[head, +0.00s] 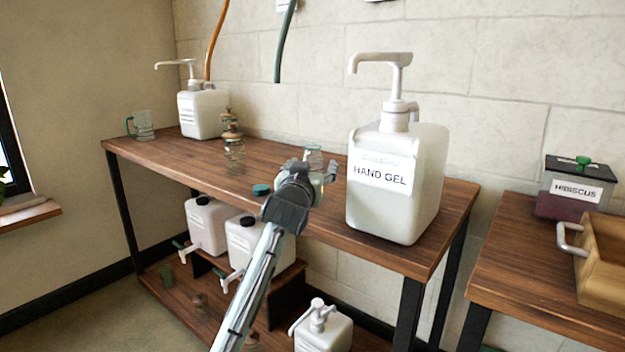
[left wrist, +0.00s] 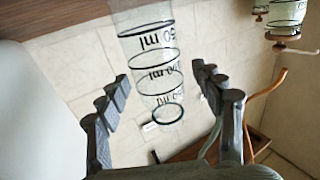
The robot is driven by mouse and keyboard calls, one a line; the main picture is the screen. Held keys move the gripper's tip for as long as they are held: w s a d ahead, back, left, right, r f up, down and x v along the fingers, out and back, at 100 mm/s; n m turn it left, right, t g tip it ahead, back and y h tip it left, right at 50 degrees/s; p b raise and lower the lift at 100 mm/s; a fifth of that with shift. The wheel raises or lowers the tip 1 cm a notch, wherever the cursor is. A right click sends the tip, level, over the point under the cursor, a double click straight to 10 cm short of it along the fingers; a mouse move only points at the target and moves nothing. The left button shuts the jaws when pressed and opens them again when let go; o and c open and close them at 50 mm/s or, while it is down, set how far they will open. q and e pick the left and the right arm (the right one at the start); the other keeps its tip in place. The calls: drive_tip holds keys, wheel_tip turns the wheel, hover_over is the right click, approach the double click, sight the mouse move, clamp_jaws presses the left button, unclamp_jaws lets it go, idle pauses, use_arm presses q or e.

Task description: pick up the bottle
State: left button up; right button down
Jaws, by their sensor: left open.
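A clear glass bottle with black rings and "ml" marks (left wrist: 160,75) shows between my two fingers in the left wrist view. In the head view its top (head: 313,156) shows just above my left gripper (head: 318,178), which hides much of it. My left gripper is open, with one finger on each side of the bottle in the left wrist view (left wrist: 160,85). I cannot tell whether either finger touches it. My right gripper is not in view.
A large white HAND GEL pump bucket (head: 395,190) stands close on the right of the wooden table (head: 190,165). A banded glass vessel (head: 233,148), another pump bucket (head: 203,113) and a handled cup (head: 142,125) stand to the left. White canisters (head: 208,225) stand below.

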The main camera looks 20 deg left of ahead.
use_arm(q)
drive_tip(key=shift+w, duration=0.15)
drive_tip(key=c, duration=1.1)
drive_tip(key=shift+r, duration=0.1)
drive_tip(key=shift+c, duration=0.2)
